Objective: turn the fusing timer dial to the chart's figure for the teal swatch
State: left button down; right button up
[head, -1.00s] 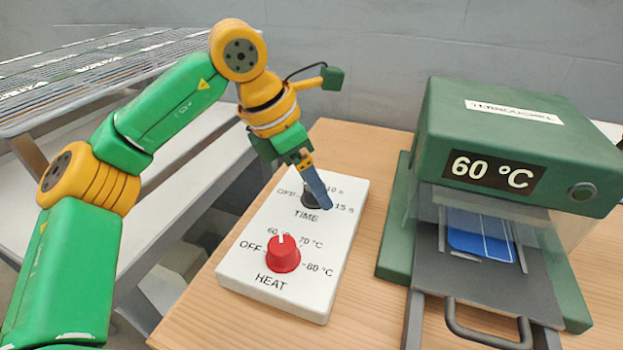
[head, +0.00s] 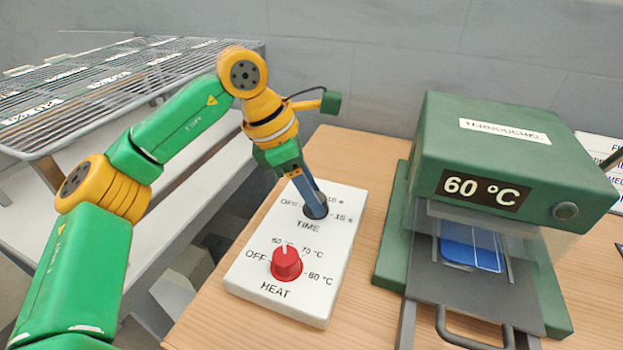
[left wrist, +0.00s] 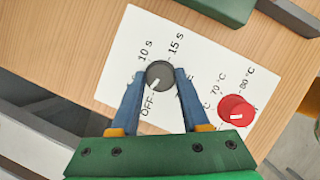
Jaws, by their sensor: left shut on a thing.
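The grey time dial (left wrist: 160,74) is on a white control panel (head: 253,236). In the left wrist view its white pointer line points to the lower left, toward the OFF mark. My left gripper (left wrist: 160,76) is shut on this dial, a blue finger on either side. In the head view my left gripper (head: 315,208) comes down onto the dial and hides part of it and some markings. Marks for 10 s and 15 s are readable. The chart (head: 602,150) is cut off at the right edge and its figures cannot be read. I see no teal swatch for certain.
A red heat dial (head: 286,264) sits close in front, its pointer near 60. The green press (head: 510,150) reads 60 °C and holds a blue sheet (head: 470,249) on its tray. A wire rack (head: 110,85) stands at the left. Bare wood lies between panel and press.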

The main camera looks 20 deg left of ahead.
pick_arm(q)
jog(key=m+p, duration=0.1)
jog(key=p, duration=0.1)
jog(key=m+g+p, duration=0.1)
jog(key=m+p, duration=0.1)
jog(key=m+g+p, duration=0.1)
jog(key=m+p, duration=0.1)
jog(key=shift+w+r+h, duration=0.15)
jog(key=shift+r+h, duration=0.1)
jog(key=shift+h, duration=0.05)
jog(key=shift+f+m+g+p, duration=0.1)
jog(key=shift+m+g+p, duration=0.3)
jog(key=shift+m+p, duration=0.55)
jog(key=shift+w+f+m+p, duration=0.15)
jog(key=shift+m+p, duration=0.2)
jog(key=shift+m, duration=0.5)
jog(key=shift+g, duration=0.3)
jog(key=shift+c, duration=1.9)
grip_release()
